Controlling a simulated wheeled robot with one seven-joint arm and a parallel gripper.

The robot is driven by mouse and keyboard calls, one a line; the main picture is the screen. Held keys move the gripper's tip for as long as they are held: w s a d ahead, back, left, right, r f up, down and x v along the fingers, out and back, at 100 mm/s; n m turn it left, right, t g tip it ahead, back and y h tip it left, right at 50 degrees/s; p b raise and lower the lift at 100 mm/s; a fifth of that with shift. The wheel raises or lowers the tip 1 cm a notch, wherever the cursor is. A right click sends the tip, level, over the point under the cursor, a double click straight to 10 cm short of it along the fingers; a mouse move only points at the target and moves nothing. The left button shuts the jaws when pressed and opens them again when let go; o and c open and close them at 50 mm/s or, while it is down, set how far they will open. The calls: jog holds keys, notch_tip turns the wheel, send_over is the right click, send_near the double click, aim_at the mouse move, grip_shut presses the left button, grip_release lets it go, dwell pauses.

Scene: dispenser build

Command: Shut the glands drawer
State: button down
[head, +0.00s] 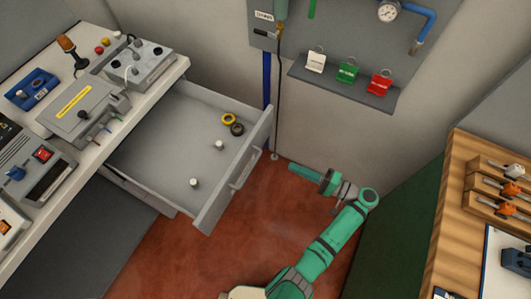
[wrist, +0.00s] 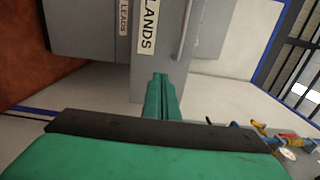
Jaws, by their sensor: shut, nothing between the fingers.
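The glands drawer (head: 232,178) is pulled well out from under the bench in the head view. Its grey front has a bar handle (head: 245,168). In the wrist view the drawer front (wrist: 160,65) carries a label partly cut off, reading "LANDS", and the handle (wrist: 184,28). My gripper (head: 293,167) is shut and empty, to the right of the drawer front in the head view and pointing at it. In the wrist view its closed green fingers (wrist: 160,78) overlap the front below the label. I cannot tell whether they touch it.
The drawer holds a yellow ring (head: 228,119), a black ring (head: 237,129) and two small white fittings. A bench with devices (head: 85,105) stands at left. A wall shelf with coloured tags (head: 345,88) is above. A wooden rack (head: 460,185) stands right. Red floor lies below.

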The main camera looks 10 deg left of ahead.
jog(key=x, duration=1.3)
jog(key=shift+w+a+r, duration=0.3)
jog(key=shift+w+a, duration=0.1)
